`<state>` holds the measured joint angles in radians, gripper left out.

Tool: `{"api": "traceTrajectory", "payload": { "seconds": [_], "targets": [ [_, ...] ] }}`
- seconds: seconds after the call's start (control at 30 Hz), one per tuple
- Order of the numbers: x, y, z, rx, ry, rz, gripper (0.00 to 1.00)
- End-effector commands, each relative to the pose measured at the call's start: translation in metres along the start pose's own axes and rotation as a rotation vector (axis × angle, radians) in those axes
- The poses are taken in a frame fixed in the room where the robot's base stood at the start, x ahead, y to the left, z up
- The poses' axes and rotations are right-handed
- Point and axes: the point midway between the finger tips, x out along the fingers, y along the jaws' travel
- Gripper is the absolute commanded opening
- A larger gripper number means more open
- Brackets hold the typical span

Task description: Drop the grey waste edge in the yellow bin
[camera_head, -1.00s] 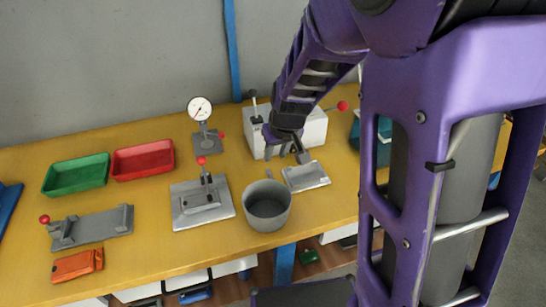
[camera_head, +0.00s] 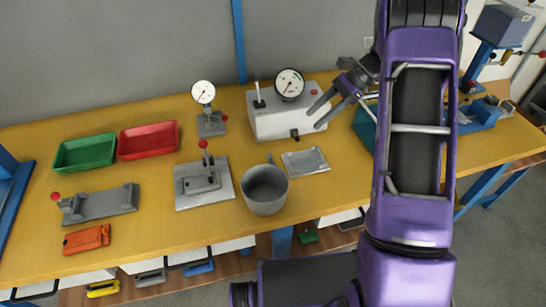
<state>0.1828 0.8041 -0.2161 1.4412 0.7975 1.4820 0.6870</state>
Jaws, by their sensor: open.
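My gripper (camera_head: 322,111) is open and empty, its two fingers pointing down and left in front of the white gauge box. I cannot clearly pick out the grey waste edge. A thin grey piece (camera_head: 269,159) stands at the back rim of a grey round pot; I cannot tell whether it is a loose strip or the pot's handle. A grey flat plate (camera_head: 306,162) lies on the bench below my gripper, apart from it. No yellow bin is clearly seen; a small yellow thing (camera_head: 103,288) lies below the bench at the lower left.
The grey pot (camera_head: 264,193) stands near the front edge of the yellow bench (camera_head: 150,235). The white box (camera_head: 268,123) with a dial stands behind. A clamp fixture (camera_head: 205,183), a green tray (camera_head: 62,163) and a red tray (camera_head: 124,151) are left.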

Motion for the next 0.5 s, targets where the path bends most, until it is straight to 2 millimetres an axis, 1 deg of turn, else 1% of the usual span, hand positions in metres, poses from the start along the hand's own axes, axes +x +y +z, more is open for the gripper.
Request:
{"api": "traceTrajectory", "payload": {
  "seconds": [0.4,0.5],
  "targets": [
    [0.086,0.001,0.001,0.0,0.0,0.006,0.55],
    [0.104,0.001,0.0,0.0,0.0,0.006,0.55]
  ]
}}
